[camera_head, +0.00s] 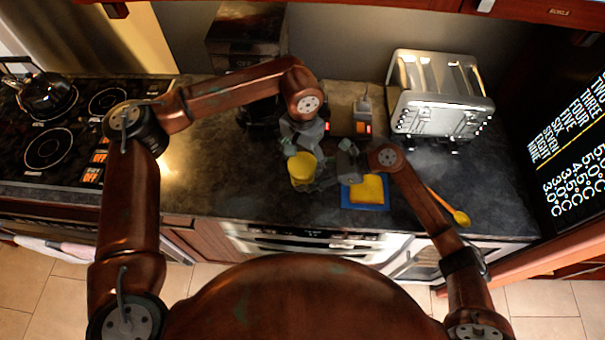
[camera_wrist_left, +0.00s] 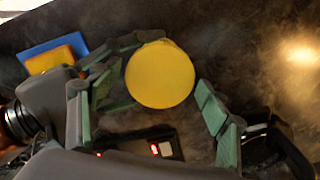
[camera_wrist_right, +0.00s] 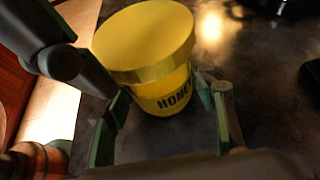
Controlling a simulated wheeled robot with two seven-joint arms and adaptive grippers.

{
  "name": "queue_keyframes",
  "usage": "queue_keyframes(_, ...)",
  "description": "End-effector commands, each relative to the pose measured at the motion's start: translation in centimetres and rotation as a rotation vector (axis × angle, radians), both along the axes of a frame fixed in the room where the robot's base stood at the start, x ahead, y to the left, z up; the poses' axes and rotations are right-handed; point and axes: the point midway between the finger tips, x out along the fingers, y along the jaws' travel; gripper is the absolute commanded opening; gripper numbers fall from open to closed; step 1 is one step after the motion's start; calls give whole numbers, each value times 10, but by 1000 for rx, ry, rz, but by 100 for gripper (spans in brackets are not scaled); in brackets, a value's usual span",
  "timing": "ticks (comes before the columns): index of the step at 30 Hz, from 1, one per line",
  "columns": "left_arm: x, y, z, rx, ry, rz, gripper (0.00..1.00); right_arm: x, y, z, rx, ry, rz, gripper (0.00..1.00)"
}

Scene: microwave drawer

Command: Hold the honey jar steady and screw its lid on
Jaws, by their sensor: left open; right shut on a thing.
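The honey jar (camera_wrist_right: 168,98) stands upright on the dark counter, yellow with "HONE" readable on its side. Its wide yellow lid (camera_wrist_right: 145,38) sits on top; I cannot tell how tightly. The jar and lid also show in the head view (camera_head: 303,168). My right gripper (camera_wrist_right: 160,105) is shut on the jar body, one finger on each side. My left gripper (camera_head: 302,148) is open above the jar. In the left wrist view, the lid (camera_wrist_left: 160,75) shows as a round disc between and beyond my left fingers, apparently untouched. The jar body is hidden there.
A blue board (camera_head: 352,203) with a yellow sponge-like block (camera_head: 367,190) lies right of the jar. A yellow spoon (camera_head: 461,217) lies farther right. A toaster (camera_head: 437,95) stands behind, and a stove (camera_head: 48,148) is left. Counter left of the jar is clear.

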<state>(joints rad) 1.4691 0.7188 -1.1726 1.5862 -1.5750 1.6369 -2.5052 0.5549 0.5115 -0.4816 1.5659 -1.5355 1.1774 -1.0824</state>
Motion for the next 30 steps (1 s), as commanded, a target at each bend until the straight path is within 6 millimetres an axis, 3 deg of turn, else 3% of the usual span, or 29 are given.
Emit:
queue_keyframes(8, 0, 0, 0, 0, 0, 185, 70, 0, 0, 0, 0, 0, 0, 7)
queue_keyframes(17, 0, 0, 0, 0, -1, 508, 70, 0, 0, 0, 0, 0, 0, 7)
queue_keyframes(24, 0, 0, 0, 0, -1, 533, 70, 0, 0, 0, 0, 0, 0, 7)
queue_keyframes(30, 0, 0, 0, 0, -1, 532, 57, 0, 0, 0, 0, 0, 0, 7)
